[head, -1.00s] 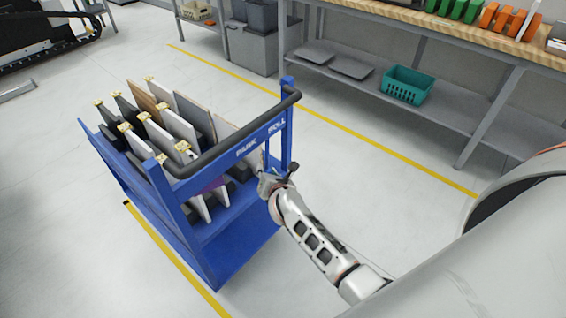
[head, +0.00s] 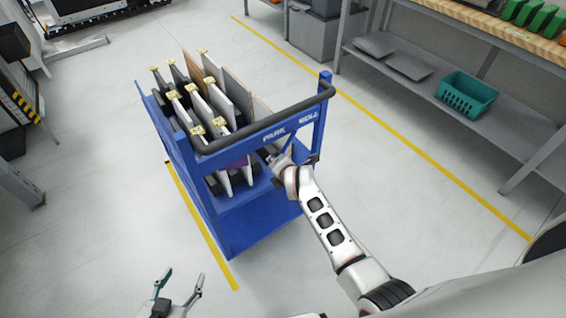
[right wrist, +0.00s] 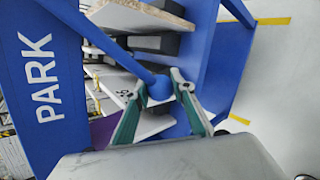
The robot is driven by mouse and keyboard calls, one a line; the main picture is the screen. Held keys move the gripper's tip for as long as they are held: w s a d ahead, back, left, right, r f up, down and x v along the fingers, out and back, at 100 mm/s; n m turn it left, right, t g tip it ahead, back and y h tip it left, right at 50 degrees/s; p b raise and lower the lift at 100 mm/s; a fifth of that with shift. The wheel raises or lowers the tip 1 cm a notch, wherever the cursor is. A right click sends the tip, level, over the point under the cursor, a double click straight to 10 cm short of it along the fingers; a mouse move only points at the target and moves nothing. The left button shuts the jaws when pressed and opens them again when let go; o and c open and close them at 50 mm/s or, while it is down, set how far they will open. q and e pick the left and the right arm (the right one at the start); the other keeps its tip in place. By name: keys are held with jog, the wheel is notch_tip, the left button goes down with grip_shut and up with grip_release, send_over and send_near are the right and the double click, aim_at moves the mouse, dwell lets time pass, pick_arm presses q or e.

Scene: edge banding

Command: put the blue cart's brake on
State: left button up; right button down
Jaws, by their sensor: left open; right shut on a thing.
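The blue cart (head: 262,238) stands on the floor, loaded with upright panels. Its end plate below the black handle is marked PARK (head: 273,136) and ROLL (head: 308,117). My right gripper (head: 278,157) is at this end, just below the PARK word. In the right wrist view its two fingers are closed on the round end of a blue lever (right wrist: 128,62), which slants up to the left towards the PARK plate. The lever is mostly hidden by my gripper in the head view. My left gripper (head: 182,280) is open and empty, low in front of the cart.
A grey shelf bench (head: 415,85) with a teal basket (head: 467,95) stands at the right. Grey bins (head: 315,35) are behind the cart. Dark equipment (head: 18,100) stands at the left edge. The floor around the cart is clear, with yellow lines.

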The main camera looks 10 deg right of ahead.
jog(key=shift+s+a+r, duration=0.15)
jog(key=shift+a+r, duration=0.05)
jog(key=shift+a, duration=0.05)
dwell(0.3)
jog(key=c, duration=1.7)
grip_release()
jog(key=v, duration=1.2)
jog(key=shift+d, duration=0.15)
